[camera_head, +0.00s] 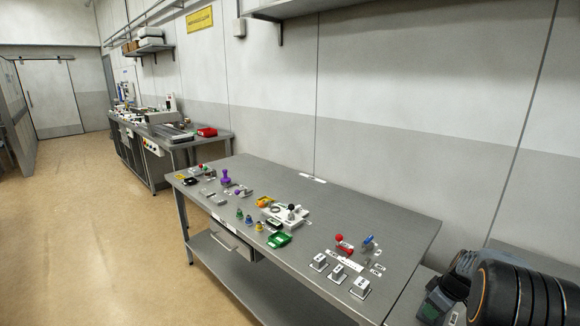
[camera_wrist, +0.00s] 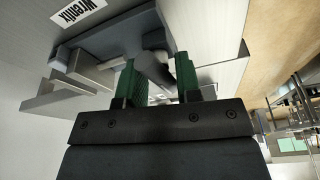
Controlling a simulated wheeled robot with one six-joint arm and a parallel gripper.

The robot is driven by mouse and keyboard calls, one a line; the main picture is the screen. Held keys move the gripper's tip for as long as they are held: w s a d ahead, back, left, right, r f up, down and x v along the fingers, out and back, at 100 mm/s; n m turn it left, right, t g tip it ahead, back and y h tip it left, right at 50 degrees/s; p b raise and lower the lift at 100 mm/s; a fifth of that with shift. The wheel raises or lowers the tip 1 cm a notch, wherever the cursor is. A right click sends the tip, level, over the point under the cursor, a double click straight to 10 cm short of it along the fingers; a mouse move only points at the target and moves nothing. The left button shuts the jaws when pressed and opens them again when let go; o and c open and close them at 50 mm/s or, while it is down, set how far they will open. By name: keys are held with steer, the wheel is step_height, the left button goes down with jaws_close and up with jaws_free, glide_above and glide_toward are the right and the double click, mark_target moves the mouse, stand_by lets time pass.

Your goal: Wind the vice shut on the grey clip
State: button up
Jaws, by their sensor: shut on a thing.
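In the wrist view my gripper (camera_wrist: 158,70) has two green fingers, one on each side of a grey bar (camera_wrist: 153,70). The bar looks like the handle of the vice, and the gripper is shut on it. The vice (camera_wrist: 110,38) is a dark grey body behind the fingers, seen at a steep tilt. Lighter grey stepped blocks (camera_wrist: 60,95), which look like its jaws, stick out to the left. I cannot pick out the grey clip for certain among these grey parts.
A label reading "Wrenfix" (camera_wrist: 78,12) is beside the vice. In the head view a steel bench (camera_head: 400,232) carries several small coloured parts, a green tray (camera_head: 279,240) and grey blocks (camera_head: 338,273). A second bench (camera_head: 190,140) stands farther back. The floor (camera_head: 110,240) at left is clear.

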steer(key=shift+f+n, duration=0.1)
steer(key=shift+n, duration=0.2)
steer(key=shift+n+g+b, duration=0.3)
steer(key=shift+n+b, duration=0.45)
steer(key=shift+n, duration=0.35)
jaws_close()
steer(key=o, duration=0.8)
jaws_free()
steer(key=shift+r, duration=0.2)
steer(key=shift+w+a+p+v, duration=0.15)
steer(key=shift+p+v, duration=0.4)
steer(key=shift+v, duration=0.4)
steer(key=shift+w+a+p+v, duration=0.15)
steer(key=shift+p+v, duration=0.45)
steer(key=shift+v, duration=0.35)
steer(key=shift+w+a+p+v, duration=0.15)
steer(key=shift+p+v, duration=0.4)
steer(key=shift+v, duration=0.4)
steer(key=shift+r, duration=0.1)
